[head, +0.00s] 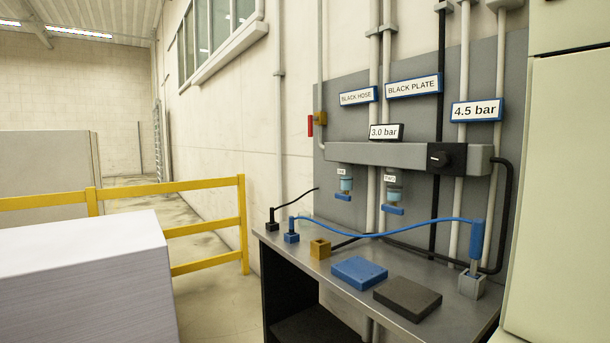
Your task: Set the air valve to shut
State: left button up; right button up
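A brass valve (320,118) with a red lever (310,126) sits on a thin vertical pipe at the left edge of the grey wall panel. The lever stands upright, in line with the pipe. A pale mark shows on the knob's face. No label names either one as the air valve. Neither of my grippers is in view.
A metal bench (455,318) below the panel holds a blue plate (359,271), a dark plate (407,298), a brass block (320,248) and a blue hose (400,226). A white paper stack (80,285) and yellow railing (205,229) stand left. Floor between is clear.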

aim_at(311, 118)
jog(key=i+j+z, duration=0.3)
jog(key=j, duration=0.35)
jog(key=i+j+z, duration=0.15)
jog(key=j, duration=0.2)
jog(key=i, duration=0.05)
